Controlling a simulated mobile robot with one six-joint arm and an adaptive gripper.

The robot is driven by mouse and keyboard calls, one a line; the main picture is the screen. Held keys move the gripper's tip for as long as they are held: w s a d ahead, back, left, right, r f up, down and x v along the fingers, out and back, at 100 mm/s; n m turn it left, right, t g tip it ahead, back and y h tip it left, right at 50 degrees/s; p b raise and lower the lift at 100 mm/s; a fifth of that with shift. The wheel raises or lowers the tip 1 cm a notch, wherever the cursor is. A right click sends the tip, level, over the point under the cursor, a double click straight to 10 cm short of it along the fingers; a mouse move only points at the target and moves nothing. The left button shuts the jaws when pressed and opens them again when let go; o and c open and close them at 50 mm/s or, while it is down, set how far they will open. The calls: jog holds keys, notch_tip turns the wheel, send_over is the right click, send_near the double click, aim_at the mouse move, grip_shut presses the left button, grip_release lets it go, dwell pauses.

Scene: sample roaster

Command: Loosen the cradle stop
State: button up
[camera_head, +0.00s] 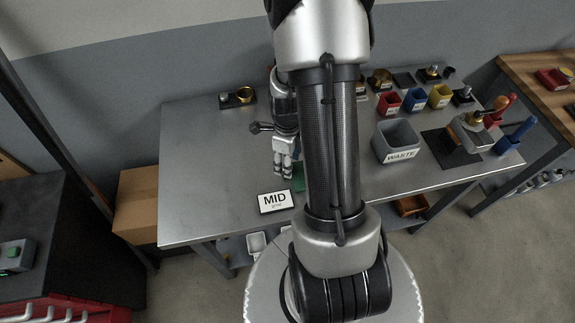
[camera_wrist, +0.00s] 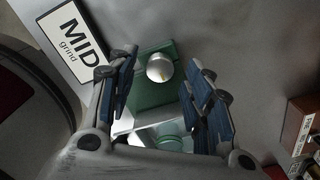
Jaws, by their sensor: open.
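A green fixture (camera_wrist: 152,98) lies on the metal table, with a round silver knob (camera_wrist: 160,67) on its upper part. In the wrist view the knob sits between my gripper's (camera_wrist: 158,70) fingertips, with a gap on each side. I cannot tell whether the fingertips are level with it or above it. A second green and pale part (camera_wrist: 172,143) shows nearer my palm. In the head view my gripper (camera_head: 286,172) points down, open and empty, beside the green fixture (camera_head: 298,178), which my arm partly hides.
A grey WASTE bin (camera_head: 397,145) and red, blue and yellow cups stand to the right. Brass items (camera_head: 238,97) sit at the back left. The table's left part is bare.

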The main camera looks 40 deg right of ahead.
jog(key=shift+f, duration=0.7)
jog(key=shift+c, duration=0.3)
jog(key=c, duration=1)
jog(key=shift+n, duration=0.3)
